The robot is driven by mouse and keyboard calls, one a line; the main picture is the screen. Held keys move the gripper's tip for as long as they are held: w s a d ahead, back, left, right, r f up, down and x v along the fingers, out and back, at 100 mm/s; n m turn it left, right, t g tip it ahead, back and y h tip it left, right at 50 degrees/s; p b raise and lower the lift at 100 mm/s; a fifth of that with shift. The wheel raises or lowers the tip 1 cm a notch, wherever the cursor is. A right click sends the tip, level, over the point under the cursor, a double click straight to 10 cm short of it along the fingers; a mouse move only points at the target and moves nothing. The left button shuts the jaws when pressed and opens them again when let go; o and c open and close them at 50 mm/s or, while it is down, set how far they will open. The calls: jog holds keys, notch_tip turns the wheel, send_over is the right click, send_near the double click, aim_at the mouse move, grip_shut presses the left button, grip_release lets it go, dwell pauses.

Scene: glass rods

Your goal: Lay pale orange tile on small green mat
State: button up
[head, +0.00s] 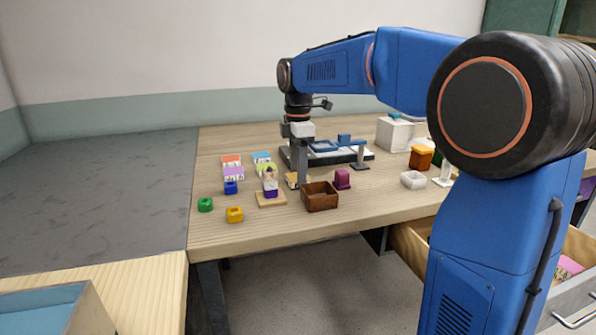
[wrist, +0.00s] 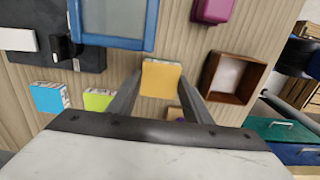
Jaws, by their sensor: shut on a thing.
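My gripper (wrist: 161,84) is shut on the pale orange tile (wrist: 161,79), which sits between the two fingertips in the wrist view. In the head view my gripper (head: 301,183) points down over the table, left of the middle, and the tile (head: 291,180) shows at its fingertips. I cannot tell whether the tile touches the table. A lime-green piece (wrist: 98,99) lies to the left of my gripper in the wrist view and also shows in the head view (head: 265,169). I cannot tell whether it is the small green mat; no other clear green mat shows.
A brown open box (head: 320,197) and a magenta block (head: 342,179) stand close to the right. A figure on a wooden base (head: 271,199) is close at the left. A dark board with a blue-framed tray (head: 325,146) lies behind. Blue, green and yellow small blocks stand front left.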

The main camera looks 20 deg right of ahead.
jog(key=o, duration=1.2)
jog(key=shift+f, duration=0.1)
jog(key=shift+c, duration=0.2)
notch_tip(320, 180, up, 12)
